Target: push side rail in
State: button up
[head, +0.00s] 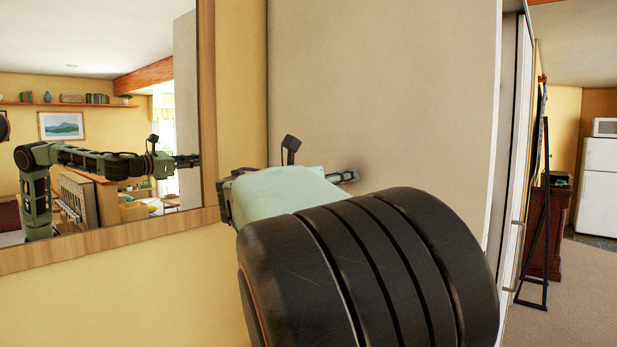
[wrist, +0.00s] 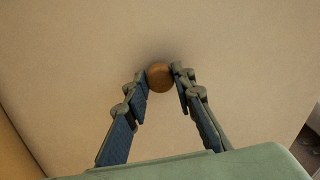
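The side rail's body is not visible in either view. In the wrist view a round brown wooden knob or rod end (wrist: 160,77) shows against a plain beige panel (wrist: 70,60); I cannot tell if it belongs to the rail. My gripper (wrist: 159,72) has its two fingers apart, one on each side of this round end, with the tips very close to it. Whether they touch it is unclear. In the head view my gripper (head: 345,176) points at the beige panel (head: 385,90), its fingertips close to the surface. My arm hides the lower panel, and the round end is not visible there.
A wood-framed mirror (head: 209,110) hangs on the yellow wall (head: 140,300) at left and reflects my arm and the room. Right of the panel are a pale door edge (head: 512,150), a black easel (head: 540,220), a brown cabinet (head: 558,225) and a white fridge (head: 600,190). Carpet (head: 575,300) is open at lower right.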

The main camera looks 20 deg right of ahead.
jog(key=o, duration=0.5)
jog(key=shift+w+d, duration=0.15)
jog(key=shift+d, duration=0.15)
jog(key=shift+a, duration=0.1)
jog(key=v, duration=1.2)
